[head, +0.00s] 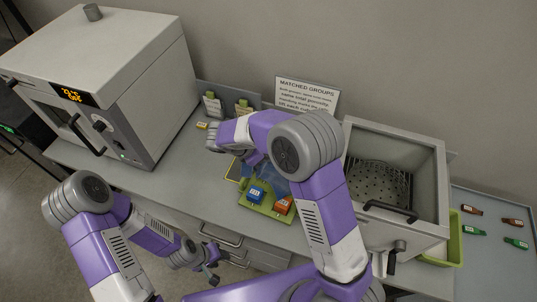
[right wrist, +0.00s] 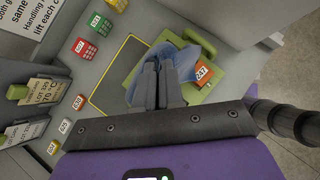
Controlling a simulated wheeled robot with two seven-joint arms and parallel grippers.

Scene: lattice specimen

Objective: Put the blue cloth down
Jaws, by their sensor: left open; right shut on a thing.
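The blue cloth (right wrist: 177,64) is a crumpled, translucent sheet in the right wrist view. My right gripper (right wrist: 158,68) is shut on it, and the fingers hide part of it. The cloth shows over a green tray (right wrist: 207,92) and partly over a yellow-outlined grey mat (right wrist: 118,78); I cannot tell whether it touches either. In the head view the cloth (head: 273,182) shows just below my right forearm, which hides the right fingers. My left gripper (head: 209,273) is open and empty, low in front of the bench edge.
The green tray carries a blue block (head: 256,194) and an orange block (head: 283,205). An oven (head: 140,100) stands left, an open grey bath (head: 395,205) right. Small coloured tagged blocks (right wrist: 87,48) line the mat's far side.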

